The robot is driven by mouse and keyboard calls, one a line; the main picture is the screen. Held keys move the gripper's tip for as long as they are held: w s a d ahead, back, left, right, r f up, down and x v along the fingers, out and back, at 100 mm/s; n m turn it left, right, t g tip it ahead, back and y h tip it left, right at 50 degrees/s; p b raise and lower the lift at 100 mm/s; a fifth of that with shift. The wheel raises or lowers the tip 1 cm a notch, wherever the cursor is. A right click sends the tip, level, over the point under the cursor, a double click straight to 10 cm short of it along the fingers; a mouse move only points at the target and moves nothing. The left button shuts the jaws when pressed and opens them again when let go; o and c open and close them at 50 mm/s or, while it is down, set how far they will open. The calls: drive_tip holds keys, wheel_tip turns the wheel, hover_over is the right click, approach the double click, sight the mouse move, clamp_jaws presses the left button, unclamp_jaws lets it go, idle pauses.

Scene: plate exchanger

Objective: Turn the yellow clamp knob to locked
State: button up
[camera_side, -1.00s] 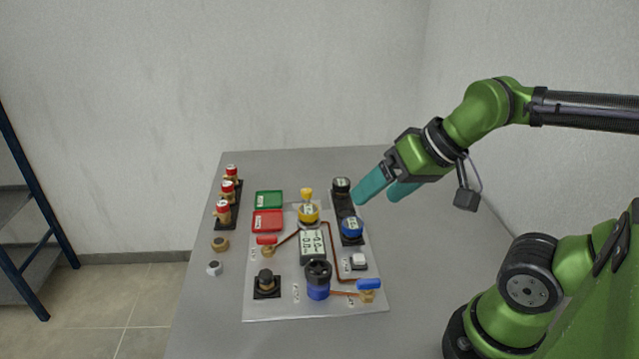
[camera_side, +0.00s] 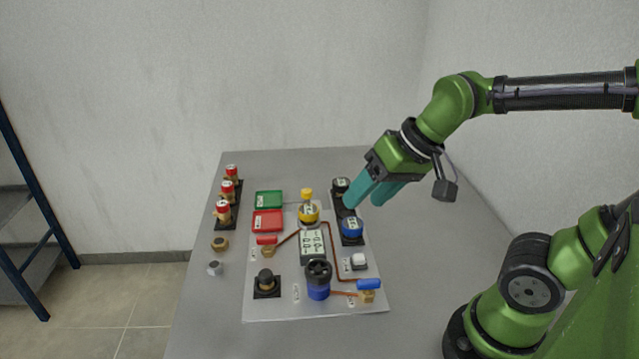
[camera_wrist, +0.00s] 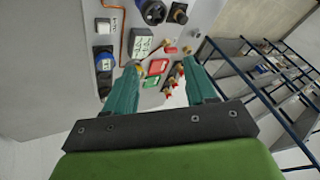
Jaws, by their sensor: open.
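The yellow clamp knob (camera_side: 308,207) stands near the back middle of the grey panel (camera_side: 270,306), to the left of my gripper in the side view. A small yellow part rises at its top, and a label shows on its front. In the wrist view the knob (camera_wrist: 140,66) is partly hidden behind the left finger. My gripper (camera_side: 362,203) has teal fingers, tilted down to the left, above the black strip at the panel's right edge. In the wrist view the fingers (camera_wrist: 162,74) are apart with nothing held between them.
A black knob (camera_side: 341,184) and a blue knob (camera_side: 352,226) stand close to my fingers. Green (camera_side: 269,199) and red (camera_side: 267,221) trays lie left of the yellow knob. A blue-handled valve (camera_side: 369,286) is front right. Red-topped parts (camera_side: 223,211) stand far left.

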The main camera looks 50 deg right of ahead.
drive_tip(key=w+d+f+m+g+h, duration=0.1)
drive_tip(key=w+d+m, duration=0.1)
drive_tip(key=w, duration=0.4)
drive_tip(key=w+d+f+m+g, duration=0.1)
drive_tip(key=w+d+g, duration=0.1)
drive_tip(key=w, duration=0.4)
drive_tip(key=m+g+h, duration=0.3)
drive_tip(key=m+h, duration=0.2)
drive_tip(key=m, duration=0.3)
approach(306, 191)
drive_tip(key=a+v, duration=0.1)
drive_tip(key=v, duration=0.4)
wheel_tip(306, 191, up, 2)
drive_tip(key=m, duration=0.3)
drive_tip(key=shift+h, duration=0.3)
drive_tip(key=x, duration=1.6)
drive_tip(key=shift+a, duration=0.15)
drive_tip(key=c, duration=1)
drive_tip(key=shift+c, duration=0.2)
